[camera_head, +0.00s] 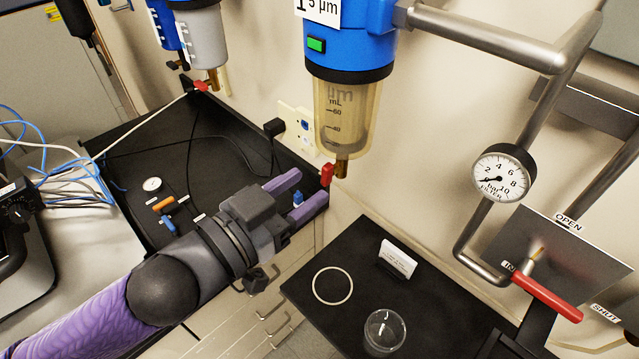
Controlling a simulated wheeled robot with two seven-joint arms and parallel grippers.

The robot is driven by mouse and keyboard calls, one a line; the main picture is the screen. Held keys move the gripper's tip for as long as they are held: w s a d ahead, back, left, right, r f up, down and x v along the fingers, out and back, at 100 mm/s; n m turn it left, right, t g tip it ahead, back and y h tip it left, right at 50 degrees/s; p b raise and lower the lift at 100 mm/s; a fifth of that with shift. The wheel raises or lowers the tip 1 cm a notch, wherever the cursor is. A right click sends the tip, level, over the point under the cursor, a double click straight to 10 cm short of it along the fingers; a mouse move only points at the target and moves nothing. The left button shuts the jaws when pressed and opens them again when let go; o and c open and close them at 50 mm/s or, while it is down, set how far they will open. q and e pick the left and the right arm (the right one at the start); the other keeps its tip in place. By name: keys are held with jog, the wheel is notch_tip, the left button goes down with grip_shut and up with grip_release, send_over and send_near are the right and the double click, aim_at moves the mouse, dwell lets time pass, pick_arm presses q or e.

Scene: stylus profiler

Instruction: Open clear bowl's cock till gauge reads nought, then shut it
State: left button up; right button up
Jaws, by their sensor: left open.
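The clear bowl (345,115), a yellowish see-through cup with mL marks, hangs upright under a blue filter head (347,35). Its cock is a brass stub (342,168) at the bottom with a small red lever (327,174) hanging on its left side. My left gripper (311,185) is open and empty, its purple fingers reaching toward the lever from the lower left; the tips are close, but I cannot tell whether they touch. The gauge (502,176) on the pipe has its needle toward the low left end; the exact reading is too small to tell. My right gripper is out of view.
A long red handle (548,297) at the right lies near the SHUT label. A second filter with a grey bowl (205,42) hangs at upper left. The lower black shelf holds a ring (332,286), a glass cup (385,331) and a white card (397,259).

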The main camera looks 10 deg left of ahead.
aim_at(323, 175)
pick_arm(q)
jog(key=shift+p+x, duration=0.35)
jog(key=shift+x, duration=1.55)
jog(key=shift+s, duration=0.1)
grip_shut()
